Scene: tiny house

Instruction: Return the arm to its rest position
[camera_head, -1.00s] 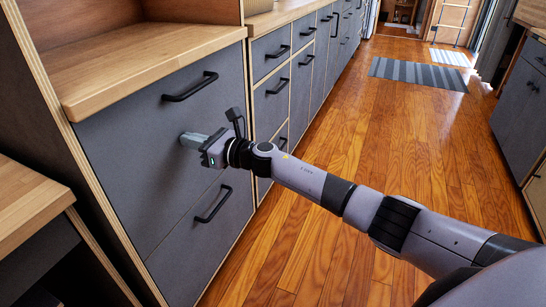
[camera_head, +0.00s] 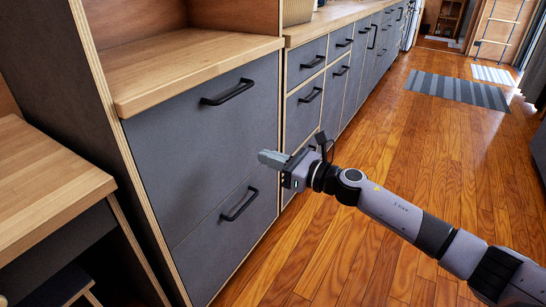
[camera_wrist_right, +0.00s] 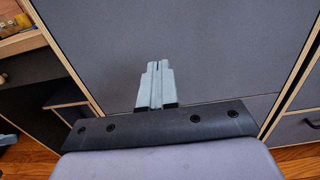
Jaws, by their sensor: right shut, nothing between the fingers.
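My right gripper (camera_head: 266,157) is in front of the grey drawer unit (camera_head: 190,130) in the head view, its arm coming in from the lower right. Its fingers are together with nothing between them. In the right wrist view the shut fingers (camera_wrist_right: 155,70) point at a plain grey drawer front (camera_wrist_right: 210,50). The upper drawer handle (camera_head: 228,92) is above and left of the gripper, and the lower drawer handle (camera_head: 240,204) is below it. Both drawers look shut. My left gripper is not in view.
A wooden counter (camera_head: 190,65) tops the drawer unit, and a wooden desk (camera_head: 40,190) stands at the left. More grey drawers (camera_head: 305,100) run along the wall behind. The wooden floor (camera_head: 400,160) is open to the right, with a striped rug (camera_head: 457,90) farther back.

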